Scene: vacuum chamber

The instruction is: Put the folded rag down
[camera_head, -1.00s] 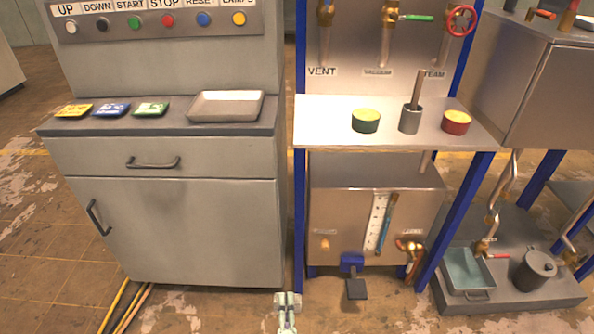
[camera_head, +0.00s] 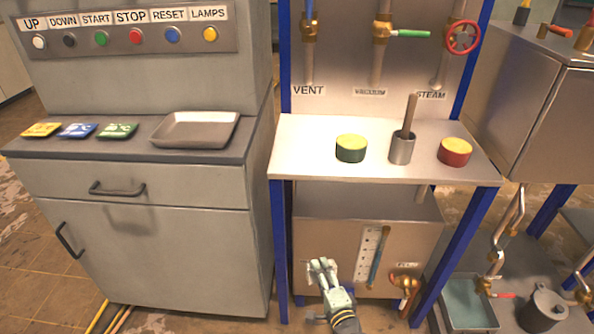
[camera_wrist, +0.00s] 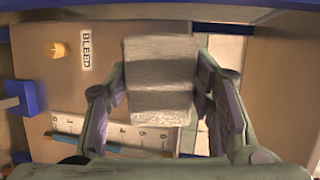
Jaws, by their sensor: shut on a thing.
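The folded rag (camera_wrist: 160,78) is a pale grey, layered block in the middle of the wrist view. My gripper (camera_wrist: 162,92) is shut on it, with one finger at each side. In the head view my gripper (camera_head: 323,268) shows low, in front of the metal tank under the workbench. I cannot clearly make out the rag there.
The metal workbench (camera_head: 300,160) holds a green tin (camera_head: 351,152), a grey cup with a rod (camera_head: 401,150) and a red tin (camera_head: 455,156). A grey cabinet (camera_head: 150,250) at left carries a shallow tray (camera_head: 195,143) and several coloured packets. The bench's front left is clear.

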